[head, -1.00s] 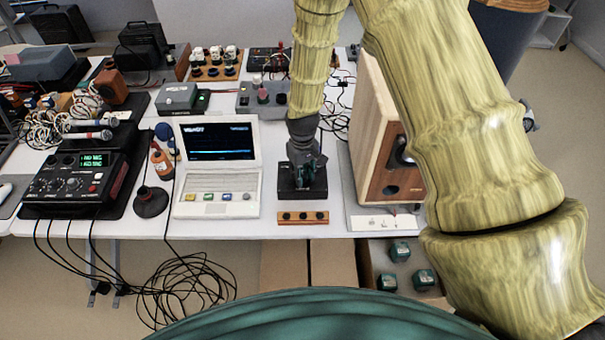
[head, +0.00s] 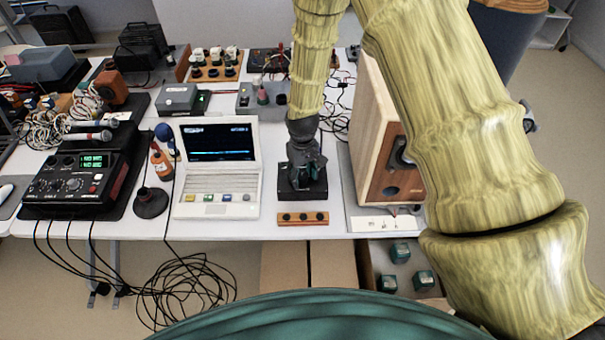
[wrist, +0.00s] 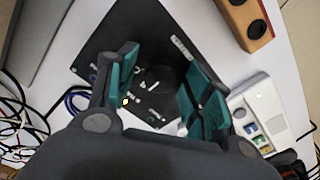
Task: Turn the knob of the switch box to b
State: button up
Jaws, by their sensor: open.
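The switch box (head: 302,190) is a black box on the white table, between the laptop-like device and the wooden speaker. My gripper (head: 306,170) is over it and hides much of its top. In the wrist view the black box top (wrist: 105,40) bears white marks, and its dark round knob (wrist: 158,78) shows between the fingers. My gripper (wrist: 158,92) is open, with one teal-padded finger on each side of the knob. I cannot tell whether the pads touch it. The letters and the knob's setting are too small to read.
The laptop-like device (head: 218,160) stands close left and the wooden speaker (head: 385,140) close right. A wooden strip with black knobs (head: 303,218) lies in front of the box. A grey box with a red knob (head: 262,97) and loose cables are behind.

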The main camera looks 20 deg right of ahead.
aim_at(303, 176)
notch_tip(303, 176, up, 12)
dwell(0.6)
jog(key=shift+f, duration=0.1)
dwell(0.4)
